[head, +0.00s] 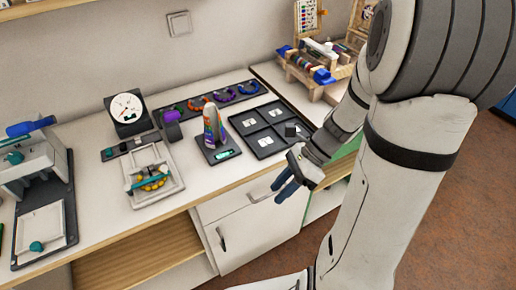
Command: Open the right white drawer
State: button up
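The white drawer (229,202) is under the white worktop, above a white cupboard door (250,240). Its front looks flush with the cabinet, so it appears closed. A grey bar handle (259,198) shows on its right part. My gripper (284,187) with blue fingertips is just right of this handle, at about the drawer's height in the picture. The fingers look apart and nothing shows between them. I cannot tell how far the fingertips are from the drawer front. My arm covers what lies behind it on the right, so another drawer there could be hidden.
On the worktop (205,178) stand a dial gauge (127,112), a white tray with yellow beads (150,186), a bottle on a scale (212,130) and a black compartment tray (262,142). An open wooden shelf (135,250) is left of the cupboard. Brown floor is clear in front.

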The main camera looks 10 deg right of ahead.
jog(key=w+d+f+m+t+y+b, duration=0.3)
jog(key=w+f+m+y+b, duration=0.15)
jog(key=f+m, duration=0.65)
jog(key=m+t+y+b, duration=0.25)
jog(key=m+t, duration=0.35)
jog(key=m, duration=0.6)
send_near(272, 194)
jog(key=x, duration=0.3)
jog(key=shift+h, duration=0.3)
jog(key=shift+b+x, duration=0.8)
jog(key=shift+x, duration=2.75)
jog(key=shift+f, duration=0.15)
jog(key=shift+c, duration=0.3)
grip_shut()
